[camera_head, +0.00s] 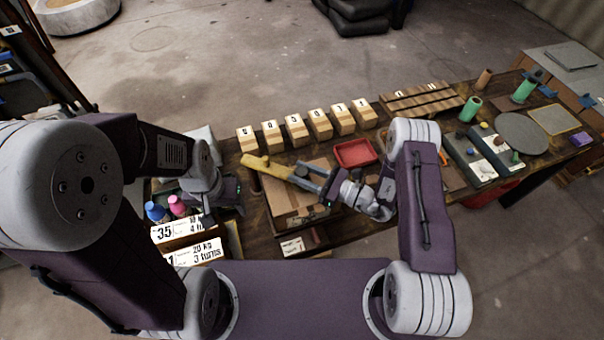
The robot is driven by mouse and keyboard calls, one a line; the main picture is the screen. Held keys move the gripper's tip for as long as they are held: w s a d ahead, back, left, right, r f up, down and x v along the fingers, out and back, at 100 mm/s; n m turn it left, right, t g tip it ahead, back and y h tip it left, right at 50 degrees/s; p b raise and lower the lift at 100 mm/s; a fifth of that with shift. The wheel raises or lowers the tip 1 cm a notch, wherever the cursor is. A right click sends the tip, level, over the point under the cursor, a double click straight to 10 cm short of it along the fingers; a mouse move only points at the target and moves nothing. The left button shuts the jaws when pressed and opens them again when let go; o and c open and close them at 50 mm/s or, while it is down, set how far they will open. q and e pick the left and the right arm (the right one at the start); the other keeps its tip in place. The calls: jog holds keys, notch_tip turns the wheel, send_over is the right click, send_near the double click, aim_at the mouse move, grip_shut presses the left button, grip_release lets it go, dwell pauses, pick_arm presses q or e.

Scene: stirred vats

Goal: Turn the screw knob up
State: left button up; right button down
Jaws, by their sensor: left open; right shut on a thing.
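My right gripper (305,178) is shut at the grey end of a yellow bar-shaped part (268,168) over a wooden board (283,203). The bar lies slanted, its yellow end pointing to the upper left. The gripper covers what it grips, so I cannot tell whether that is the bar or a screw knob beneath it. I cannot make out the screw knob clearly. My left gripper (228,198) is open at the left end of the bench, beside the pink-capped bottle (177,206). Its fingers are small and partly hidden by its own wrist.
Numbered wooden blocks (295,130) stand along the bench's back. A red tray (355,152) lies right of the board. A blue-capped bottle (155,211) and cards reading about kg and turns (194,253) are at left. Green cylinders (470,109) and a grey disc (521,134) are at right.

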jog(key=n+g+b, duration=0.1)
jog(key=n+g+y+b, duration=0.1)
jog(key=g, duration=0.1)
jog(key=shift+w+f, duration=0.2)
jog(key=shift+f, duration=0.1)
jog(key=shift+s+r+n+g+y+b, duration=0.1)
jog(key=shift+n+g+y+b, duration=0.15)
jog(key=shift+g, duration=0.2)
jog(key=shift+r+n+g+y+b, duration=0.1)
jog(key=shift+n+g, duration=0.25)
jog(key=shift+g, duration=0.1)
jog(key=shift+r, duration=0.1)
jog(key=c, duration=0.9)
grip_release()
jog(key=shift+d, duration=0.1)
jog(key=d, duration=0.3)
jog(key=s+d+b, duration=0.1)
jog(key=d, duration=0.2)
jog(key=d+b, duration=0.1)
jog(key=d, duration=0.1)
jog(key=shift+s+d, duration=0.4)
